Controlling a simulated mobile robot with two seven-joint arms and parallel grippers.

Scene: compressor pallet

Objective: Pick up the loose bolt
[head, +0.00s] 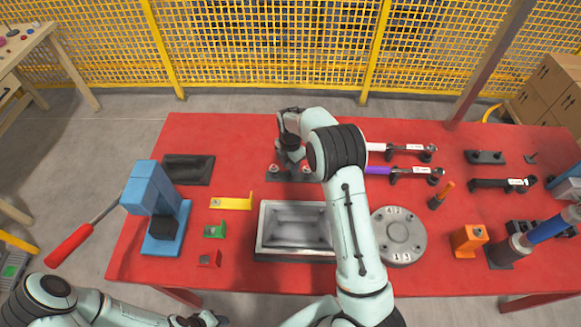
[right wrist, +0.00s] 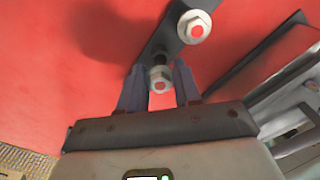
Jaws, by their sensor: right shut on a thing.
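The loose bolt (right wrist: 160,78) has a pale hex head and sits between the two fingers of my right gripper (right wrist: 160,90) in the right wrist view. The fingers are shut on it, close over a dark bar (right wrist: 178,32). Whether the bolt still touches the bar I cannot tell. A second bolt with a hex head (right wrist: 194,27) stands on the bar, outside the fingers. In the head view my right gripper (head: 289,166) points down at the dark bar, and my arm hides part of the area. My left gripper (head: 205,319) is at the bottom edge, partly cut off.
A grey metal tray (head: 262,249) lies in front of the bar on the red table (head: 145,255). A round grey flange (head: 400,253), wrenches (head: 408,170) and an orange block (head: 468,239) lie to the right. A blue tool (head: 152,190) stands at left. Bare table lies behind the bar.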

